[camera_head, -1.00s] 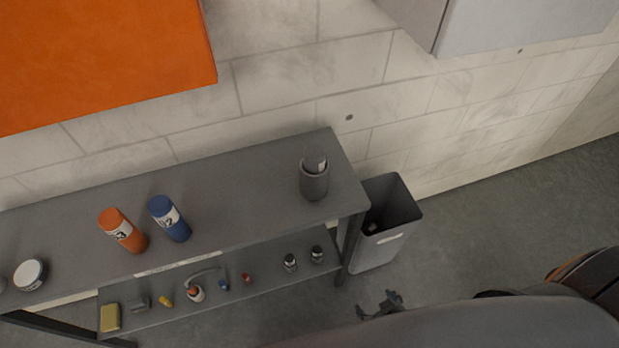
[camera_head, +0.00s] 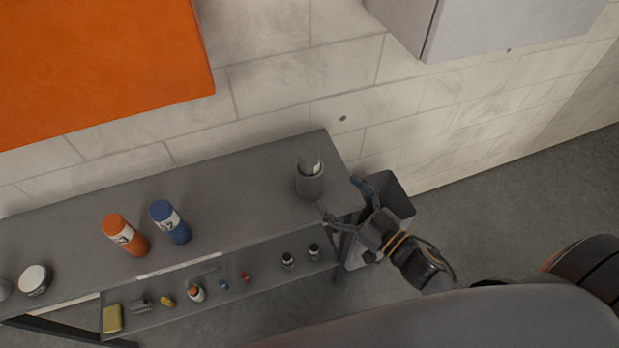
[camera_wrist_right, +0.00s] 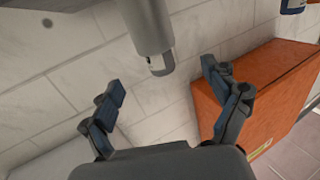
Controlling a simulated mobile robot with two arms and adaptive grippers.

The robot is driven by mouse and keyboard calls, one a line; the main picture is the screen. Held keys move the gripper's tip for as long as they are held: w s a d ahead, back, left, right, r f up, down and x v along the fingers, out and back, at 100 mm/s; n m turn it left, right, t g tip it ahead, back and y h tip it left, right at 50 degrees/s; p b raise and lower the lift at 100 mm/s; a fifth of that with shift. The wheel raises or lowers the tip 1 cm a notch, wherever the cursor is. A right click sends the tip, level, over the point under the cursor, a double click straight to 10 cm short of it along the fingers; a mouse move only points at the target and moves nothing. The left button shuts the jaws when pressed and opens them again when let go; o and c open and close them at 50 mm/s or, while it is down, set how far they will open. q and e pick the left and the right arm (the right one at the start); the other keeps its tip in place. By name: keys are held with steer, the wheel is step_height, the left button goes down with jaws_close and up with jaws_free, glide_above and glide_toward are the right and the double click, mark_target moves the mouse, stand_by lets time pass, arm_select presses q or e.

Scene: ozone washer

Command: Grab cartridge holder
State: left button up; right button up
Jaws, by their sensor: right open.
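The cartridge holder looks to be the dark grey cylindrical cup (camera_head: 310,184) at the right end of the table top, with a light-labelled piece showing in its top. It stands upright. It also shows in the right wrist view as a grey cylinder (camera_wrist_right: 147,22), at the top middle. My right gripper (camera_head: 342,199) is open and empty, just right of the holder by the table's right end. In the right wrist view its spread fingers (camera_wrist_right: 163,78) are on either side of the holder's labelled end, with no contact visible. My left gripper is not in view.
An orange bottle (camera_head: 125,236) and a blue bottle (camera_head: 171,223) stand on the grey table (camera_head: 240,192), left of the holder. Small items lie on the lower shelf (camera_head: 262,290). A grey bin (camera_head: 397,196) stands behind my right gripper. An orange cabinet (camera_head: 95,65) hangs on the wall.

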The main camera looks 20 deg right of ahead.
mark_target(317, 174)
steer(key=x, duration=0.5)
steer(key=shift+w+p, duration=0.1)
steer(key=shift+p, duration=0.2)
steer(key=shift+f+p+x, duration=0.2)
steer(key=shift+p+x, duration=0.05)
steer(key=shift+x, duration=1.1)
steer(key=shift+f+p+x, duration=0.2)
steer(key=shift+f+x, duration=0.05)
steer(key=shift+x, duration=1.05)
steer(key=shift+d, duration=0.15)
steer(key=c, duration=1.5)
steer(key=shift+w+r, duration=0.1)
steer(key=shift+c, duration=1.4)
